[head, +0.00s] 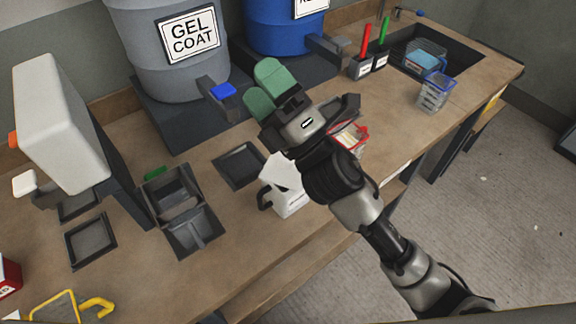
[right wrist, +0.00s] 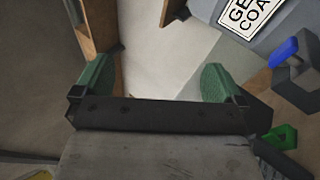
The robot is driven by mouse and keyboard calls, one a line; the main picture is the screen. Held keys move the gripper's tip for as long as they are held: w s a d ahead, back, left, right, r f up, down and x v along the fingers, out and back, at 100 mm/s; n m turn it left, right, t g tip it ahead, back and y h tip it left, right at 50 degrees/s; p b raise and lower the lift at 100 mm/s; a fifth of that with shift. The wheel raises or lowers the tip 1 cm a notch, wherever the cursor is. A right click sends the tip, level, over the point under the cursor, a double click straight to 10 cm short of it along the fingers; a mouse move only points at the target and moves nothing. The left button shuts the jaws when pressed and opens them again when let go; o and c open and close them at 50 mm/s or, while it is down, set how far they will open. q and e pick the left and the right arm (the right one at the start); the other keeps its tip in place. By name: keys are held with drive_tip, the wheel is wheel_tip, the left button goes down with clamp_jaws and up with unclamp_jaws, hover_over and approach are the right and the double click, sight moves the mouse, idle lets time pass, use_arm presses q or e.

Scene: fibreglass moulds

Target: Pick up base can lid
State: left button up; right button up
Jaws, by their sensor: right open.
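My right gripper (head: 265,86) is open, its two green fingers apart, raised in front of the grey gel coat barrel in the head view. In the right wrist view my right gripper (right wrist: 157,82) has nothing between its fingers; a pale surface lies behind the gap. A white can (head: 290,201) with a black handle stands on the bench, below and left of my right wrist, its upper right side partly hidden by the arm. I cannot clearly make out a separate lid on it. My left gripper is not in view.
The grey barrel (head: 165,75) and blue barrel (head: 280,30) stand behind. Dark trays (head: 240,150) and bins (head: 190,235) lie left of the can. A red-rimmed container (head: 352,137) is partly hidden by my gripper. A clear blue-rimmed box (head: 433,98) stands right.

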drive_tip(key=s+a+n+g, duration=0.45)
drive_tip(key=n+g, duration=0.65)
drive_tip(key=n, duration=0.3)
drive_tip(key=s+a+n+g, duration=0.4)
drive_tip(key=a+n+g, duration=0.2)
drive_tip(key=n+g, duration=0.6)
drive_tip(key=n+t+h, duration=0.6)
drive_tip(key=n+h, duration=0.6)
drive_tip(key=h, duration=0.6)
hover_over(286, 160)
drive_tip(key=f, duration=1)
drive_tip(key=shift+s, duration=0.25)
wheel_tip(286, 160, down, 4)
drive_tip(key=shift+f+p, duration=0.25)
drive_tip(key=shift+p, duration=0.55)
drive_tip(key=shift+w+f+p, duration=0.1)
drive_tip(key=shift+f+p, duration=0.45)
wheel_tip(286, 160, down, 4)
drive_tip(key=shift+w+r+p, duration=0.15)
drive_tip(key=shift+r+p, duration=0.05)
drive_tip(key=shift+p, duration=0.7)
drive_tip(key=shift+f, duration=0.4)
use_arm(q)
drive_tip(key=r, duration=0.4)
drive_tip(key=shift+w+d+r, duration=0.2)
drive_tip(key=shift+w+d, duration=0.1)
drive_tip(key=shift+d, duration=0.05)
